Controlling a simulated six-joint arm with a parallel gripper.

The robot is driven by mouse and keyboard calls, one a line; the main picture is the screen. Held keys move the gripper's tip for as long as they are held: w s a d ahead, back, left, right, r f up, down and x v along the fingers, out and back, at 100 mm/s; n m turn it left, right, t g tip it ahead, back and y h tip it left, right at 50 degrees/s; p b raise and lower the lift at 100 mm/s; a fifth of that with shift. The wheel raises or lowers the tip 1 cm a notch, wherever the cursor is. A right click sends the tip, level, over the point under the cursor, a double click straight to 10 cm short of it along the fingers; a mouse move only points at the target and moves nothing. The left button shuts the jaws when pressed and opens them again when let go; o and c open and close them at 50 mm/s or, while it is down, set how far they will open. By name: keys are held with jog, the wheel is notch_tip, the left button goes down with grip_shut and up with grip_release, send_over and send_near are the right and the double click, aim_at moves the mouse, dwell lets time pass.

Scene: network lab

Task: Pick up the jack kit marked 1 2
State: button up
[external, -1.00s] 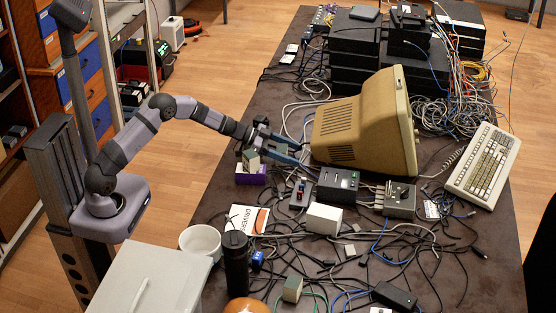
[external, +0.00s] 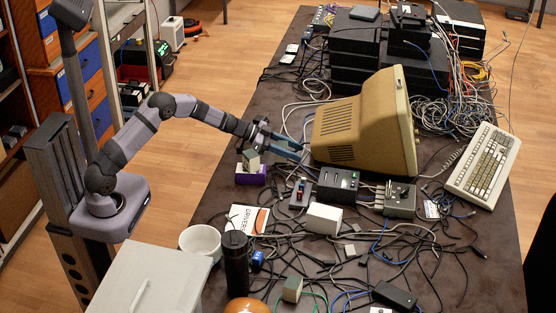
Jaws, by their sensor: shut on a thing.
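My gripper (external: 272,150) has blue fingers and is low over the table, left of the beige monitor. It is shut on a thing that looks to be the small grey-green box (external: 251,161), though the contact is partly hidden. This box stands at or just over a purple box (external: 251,178); I cannot tell whether they touch. A similar grey-green box (external: 292,288) stands near the front of the table. No 1 2 marking is readable on either, so I cannot tell which is the jack kit.
The beige monitor (external: 350,125) is close right of my gripper. A dark switch box (external: 338,185), a white box (external: 323,217) and a small red-and-blue device (external: 301,192) stand nearby. A white cup (external: 200,241) and a black bottle (external: 236,262) are in front. Loose cables cover the right side.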

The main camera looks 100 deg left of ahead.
notch_tip(320, 180, up, 9)
jog(key=p, duration=0.1)
jog(key=shift+f, duration=0.15)
